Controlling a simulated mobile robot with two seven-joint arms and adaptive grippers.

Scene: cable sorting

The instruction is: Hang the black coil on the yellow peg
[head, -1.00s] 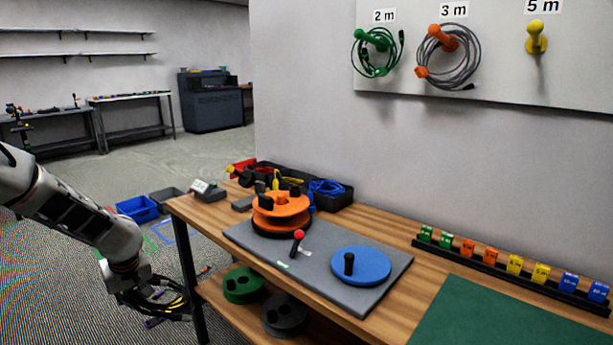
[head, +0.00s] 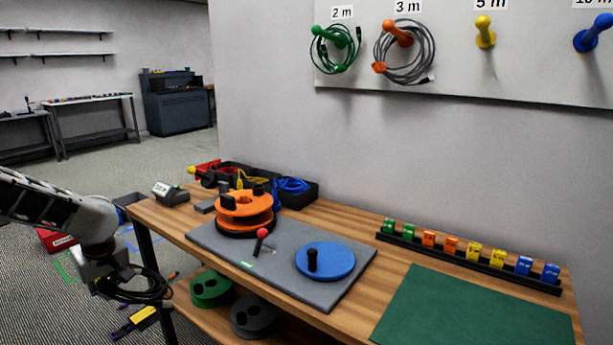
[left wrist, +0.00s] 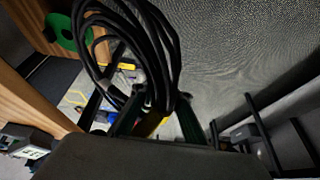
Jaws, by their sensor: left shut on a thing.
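My left gripper (head: 108,280) is at the left of the head view, low beside the left end of the workbench. It is shut on the black coil (head: 148,287), which hangs in loops from the fingers. The black coil also fills the upper middle of the left wrist view (left wrist: 165,45). The yellow peg (head: 485,32) is on the wall board under the "5 m" label, bare, far to the right of and above the gripper. My right gripper is not in view.
A green coil (head: 335,50) hangs on the green peg and a grey coil (head: 404,58) on the orange peg. The blue peg (head: 592,36) is bare. The workbench (head: 345,222) below holds an orange reel (head: 245,208), a blue disc (head: 325,260) and a rack of colored tags (head: 470,263).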

